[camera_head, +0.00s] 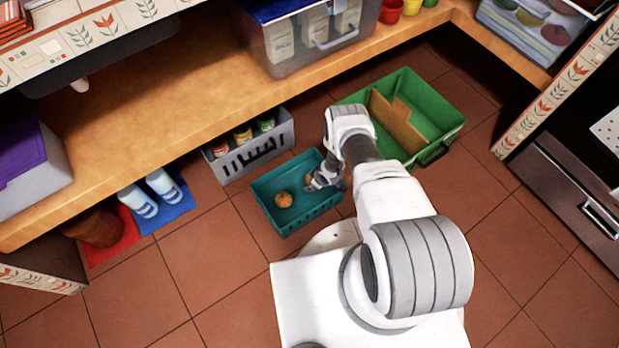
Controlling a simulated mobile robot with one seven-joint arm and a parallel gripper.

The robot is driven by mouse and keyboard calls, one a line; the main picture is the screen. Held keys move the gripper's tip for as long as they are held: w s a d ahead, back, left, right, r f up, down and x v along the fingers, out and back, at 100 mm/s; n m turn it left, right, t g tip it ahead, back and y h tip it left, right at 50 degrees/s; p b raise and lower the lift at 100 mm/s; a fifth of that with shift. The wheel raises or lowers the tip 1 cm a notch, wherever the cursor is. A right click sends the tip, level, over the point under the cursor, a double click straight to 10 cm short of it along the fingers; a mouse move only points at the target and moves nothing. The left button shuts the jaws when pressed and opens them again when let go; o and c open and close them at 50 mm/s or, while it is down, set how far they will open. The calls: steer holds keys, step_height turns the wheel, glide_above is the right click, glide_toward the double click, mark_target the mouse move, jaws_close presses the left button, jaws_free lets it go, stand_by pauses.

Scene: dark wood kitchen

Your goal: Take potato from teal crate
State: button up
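The teal crate (270,222) stands on the tiled floor near the middle of the view. A round orange-brown item (284,199), which may be a potato or an onion, lies in its left part. My gripper (313,184) reaches down into the crate's right part, to the right of that item and apart from it. A small brownish piece (308,179) shows right at the fingertips. It is mostly hidden by the gripper, so I cannot tell what it is or whether the fingers hold it.
A grey crate (233,166) with several bottles or jars stands behind left. A green crate (437,110) with a cardboard divider (396,122) stands behind right. A wooden shelf (160,100) overhangs the back. White-and-blue shoes (150,197) lie at left. Floor left-front of the teal crate is clear.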

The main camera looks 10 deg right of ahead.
steer(key=shift+w+f, duration=0.1)
steer(key=shift+f, duration=0.25)
steer(key=c, duration=1.4)
steer(key=shift+c, duration=0.4)
steer(key=shift+r, duration=0.15)
